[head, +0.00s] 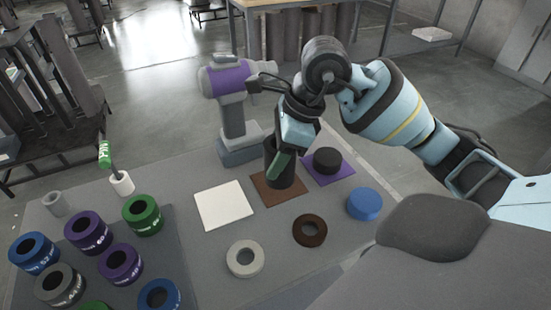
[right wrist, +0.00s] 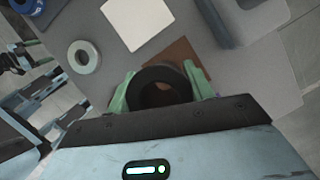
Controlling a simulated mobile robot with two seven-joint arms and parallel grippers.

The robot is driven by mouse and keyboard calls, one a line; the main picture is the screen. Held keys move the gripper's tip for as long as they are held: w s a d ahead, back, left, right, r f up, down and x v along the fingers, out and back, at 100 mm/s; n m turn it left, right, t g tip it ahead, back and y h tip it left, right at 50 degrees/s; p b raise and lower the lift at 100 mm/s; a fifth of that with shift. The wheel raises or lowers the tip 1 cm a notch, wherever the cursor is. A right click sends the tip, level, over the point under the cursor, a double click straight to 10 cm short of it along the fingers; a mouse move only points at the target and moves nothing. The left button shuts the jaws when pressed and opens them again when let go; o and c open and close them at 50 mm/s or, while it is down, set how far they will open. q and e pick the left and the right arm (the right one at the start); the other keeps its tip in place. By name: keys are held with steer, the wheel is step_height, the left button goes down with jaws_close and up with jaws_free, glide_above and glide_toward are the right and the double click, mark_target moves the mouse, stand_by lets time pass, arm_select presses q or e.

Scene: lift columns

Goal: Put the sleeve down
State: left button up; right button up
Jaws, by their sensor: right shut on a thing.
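The sleeve is a dark, hollow cylinder (head: 291,181) at the middle of the head view, upright over a brown square mat (head: 265,187). Its lower end looks to be at the mat, but I cannot tell if it bears on it. My right gripper (head: 279,163) comes down from above and is shut on the sleeve. In the right wrist view the sleeve's open ring top (right wrist: 160,74) sits between the two green fingers (right wrist: 160,92), with the brown mat (right wrist: 184,50) behind it. My left gripper is not in view.
A white square mat (head: 223,206) lies left of the sleeve. A purple mat (head: 343,176) with a black round piece (head: 326,160) lies right. A purple-grey device (head: 238,120) stands behind. A brown ring (head: 310,230), a pale ring (head: 244,259) and a blue disc (head: 364,204) lie in front.

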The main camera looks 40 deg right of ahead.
steer(key=shift+w+d, duration=0.55)
steer(key=shift+w, duration=0.15)
steer(key=shift+w+d+f, duration=0.15)
steer(key=shift+f, duration=0.1)
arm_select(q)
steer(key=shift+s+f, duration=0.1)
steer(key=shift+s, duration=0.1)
arm_select(e)
steer(key=shift+f, duration=1.5)
steer(key=shift+f, duration=0.15)
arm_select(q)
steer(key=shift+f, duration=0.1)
arm_select(e)
steer(key=o, duration=1.1)
steer(key=shift+c, duration=0.2)
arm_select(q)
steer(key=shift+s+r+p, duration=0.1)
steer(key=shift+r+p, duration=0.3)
arm_select(e)
steer(key=v, duration=1.2)
